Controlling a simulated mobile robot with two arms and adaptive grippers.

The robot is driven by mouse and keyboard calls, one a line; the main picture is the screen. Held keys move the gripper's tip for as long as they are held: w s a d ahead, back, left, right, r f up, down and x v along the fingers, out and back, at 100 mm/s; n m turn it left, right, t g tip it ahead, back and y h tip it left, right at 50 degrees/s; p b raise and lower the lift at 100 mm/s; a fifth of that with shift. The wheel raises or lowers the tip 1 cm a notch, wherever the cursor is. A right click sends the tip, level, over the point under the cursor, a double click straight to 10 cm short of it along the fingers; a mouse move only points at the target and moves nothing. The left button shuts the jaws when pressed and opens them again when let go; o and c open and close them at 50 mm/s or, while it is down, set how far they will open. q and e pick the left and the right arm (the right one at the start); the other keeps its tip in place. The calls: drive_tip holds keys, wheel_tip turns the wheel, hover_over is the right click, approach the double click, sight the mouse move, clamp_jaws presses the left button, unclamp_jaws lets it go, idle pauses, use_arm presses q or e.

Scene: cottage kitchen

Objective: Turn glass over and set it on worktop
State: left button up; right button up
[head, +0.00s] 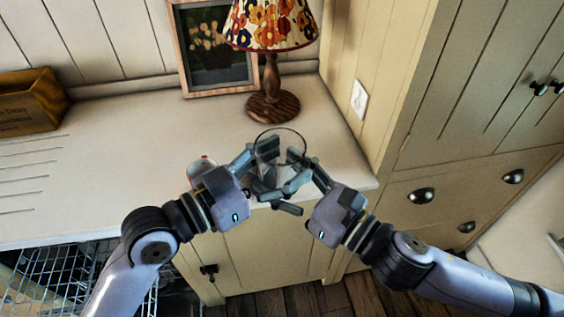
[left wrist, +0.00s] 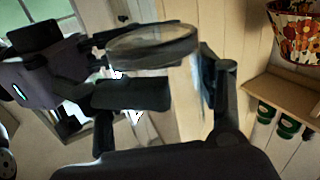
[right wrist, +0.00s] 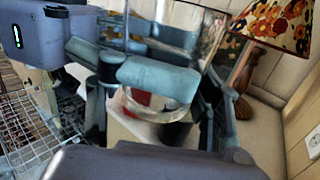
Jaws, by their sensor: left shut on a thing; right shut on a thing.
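The clear glass (head: 280,131) is held in the air near the worktop's front edge, between my two grippers. In the head view its thin round outline faces up. I cannot tell for sure whether that end is the mouth or the base. A thick glass ring (left wrist: 152,45) shows in the left wrist view, and a glass edge (right wrist: 155,108) in the right wrist view. My left gripper (head: 263,172) and my right gripper (head: 298,170) are both shut on the glass, from opposite sides. Their fingers hide most of its wall. The cream worktop (head: 130,150) lies behind and left.
A lamp (head: 270,105) with a flowered shade and a picture frame (head: 187,90) stand at the back. A red and white item (head: 202,163) is partly hidden behind my left gripper. A wooden box (head: 30,105) is far left. A wire rack (head: 60,275) is below. The worktop's middle is clear.

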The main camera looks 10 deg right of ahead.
use_arm(q)
drive_tip(key=shift+s+d, duration=0.1)
drive_tip(key=shift+s, duration=0.05)
drive_tip(key=c, duration=0.4)
drive_tip(key=shift+c, duration=0.2)
use_arm(e)
drive_tip(key=o, duration=1.6)
